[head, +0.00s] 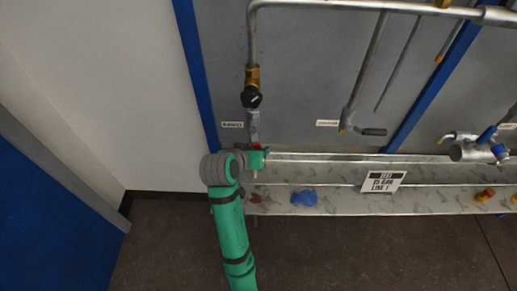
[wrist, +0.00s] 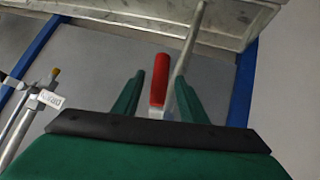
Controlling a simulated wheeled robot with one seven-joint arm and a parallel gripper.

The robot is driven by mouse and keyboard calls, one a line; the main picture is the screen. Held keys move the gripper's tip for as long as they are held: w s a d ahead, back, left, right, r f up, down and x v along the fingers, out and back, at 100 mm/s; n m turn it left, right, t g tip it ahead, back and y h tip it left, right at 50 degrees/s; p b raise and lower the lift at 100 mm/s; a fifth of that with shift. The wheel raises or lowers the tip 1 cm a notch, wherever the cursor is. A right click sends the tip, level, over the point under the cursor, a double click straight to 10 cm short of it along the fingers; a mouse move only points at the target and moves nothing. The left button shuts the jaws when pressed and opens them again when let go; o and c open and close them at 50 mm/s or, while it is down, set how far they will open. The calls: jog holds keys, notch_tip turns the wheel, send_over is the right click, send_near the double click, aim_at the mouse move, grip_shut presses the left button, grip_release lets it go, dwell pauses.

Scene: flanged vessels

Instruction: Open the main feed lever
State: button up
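A red lever handle (wrist: 160,82) stands upright in the middle of the wrist view, on a grey pipe. My gripper (wrist: 161,78) is open, with one green finger on each side of the handle. Gaps show between the fingers and the handle, so it is not clamped. In the head view, my gripper (head: 263,157) is at the lower end of the left vertical pipe (head: 253,122). Only a small bit of red lever (head: 255,146) shows there; my gripper and wrist hide the rest.
A black knob (head: 251,97) and brass fitting (head: 252,76) sit above on that pipe. A marbled shelf (head: 340,203) below holds a blue object (head: 304,198) and a printed sign (head: 383,181). Another pipe with a dark handle (head: 373,132) hangs to the right.

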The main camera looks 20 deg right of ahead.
jog(key=v, duration=0.4)
jog(key=shift+s+r, duration=0.15)
jog(key=shift+r, duration=0.1)
jog(key=shift+a, duration=0.1)
jog(key=shift+c, duration=0.4)
